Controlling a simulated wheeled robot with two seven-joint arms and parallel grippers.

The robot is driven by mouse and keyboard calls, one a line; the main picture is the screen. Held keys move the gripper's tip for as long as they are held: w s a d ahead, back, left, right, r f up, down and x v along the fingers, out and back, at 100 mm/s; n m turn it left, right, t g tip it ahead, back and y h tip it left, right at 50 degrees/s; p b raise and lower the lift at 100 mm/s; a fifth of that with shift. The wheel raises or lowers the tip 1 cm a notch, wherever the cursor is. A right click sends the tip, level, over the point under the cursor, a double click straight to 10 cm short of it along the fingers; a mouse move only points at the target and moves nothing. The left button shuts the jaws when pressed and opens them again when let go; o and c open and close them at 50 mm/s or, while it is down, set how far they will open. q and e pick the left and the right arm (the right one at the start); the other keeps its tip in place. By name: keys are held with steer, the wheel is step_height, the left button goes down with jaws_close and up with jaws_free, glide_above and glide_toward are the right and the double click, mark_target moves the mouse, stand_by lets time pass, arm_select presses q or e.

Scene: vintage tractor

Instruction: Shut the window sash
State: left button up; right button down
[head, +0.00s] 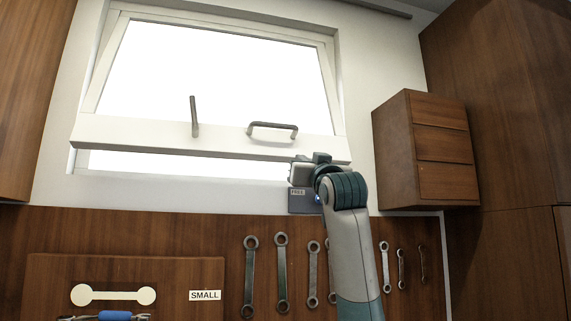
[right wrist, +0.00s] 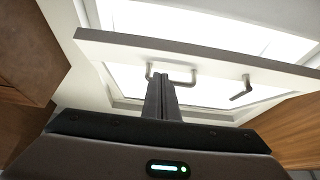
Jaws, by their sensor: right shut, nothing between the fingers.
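The window sash (head: 200,135) is a white frame tilted open, its bottom rail swung out from the window frame with a bright gap below. It carries a dark bar handle (head: 273,127) and a lever handle (head: 194,117). In the right wrist view the sash rail (right wrist: 200,57), the bar handle (right wrist: 171,74) and the lever handle (right wrist: 241,89) also show. My right gripper (head: 303,172) is at the lower right of the sash, by its bottom edge. Its fingers (right wrist: 163,97) are together and empty; I cannot tell whether they touch the sash. My left gripper is not in view.
A wooden drawer cabinet (head: 425,148) hangs right of the window. Several wrenches (head: 282,270) hang on the wooden panel below. A board (head: 200,275) with a "SMALL" label (head: 205,295) is at lower left. A tall wooden cupboard (head: 510,150) stands at the far right.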

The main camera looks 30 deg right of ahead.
steer(key=p, duration=0.8)
glide_toward(287, 153)
step_height(287, 153, up, 4)
steer(key=w, duration=0.2)
steer(key=p, duration=0.1)
steer(key=w, duration=0.1)
steer(key=shift+w+d+f+p, duration=0.3)
steer(key=shift+d+f+p, duration=0.1)
arm_select(q)
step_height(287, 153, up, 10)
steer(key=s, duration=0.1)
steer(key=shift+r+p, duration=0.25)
steer(key=shift+p, duration=0.1)
arm_select(e)
steer(key=shift+w+d+f, duration=0.2)
steer(key=shift+w+f, duration=0.2)
steer(key=shift+w, duration=0.2)
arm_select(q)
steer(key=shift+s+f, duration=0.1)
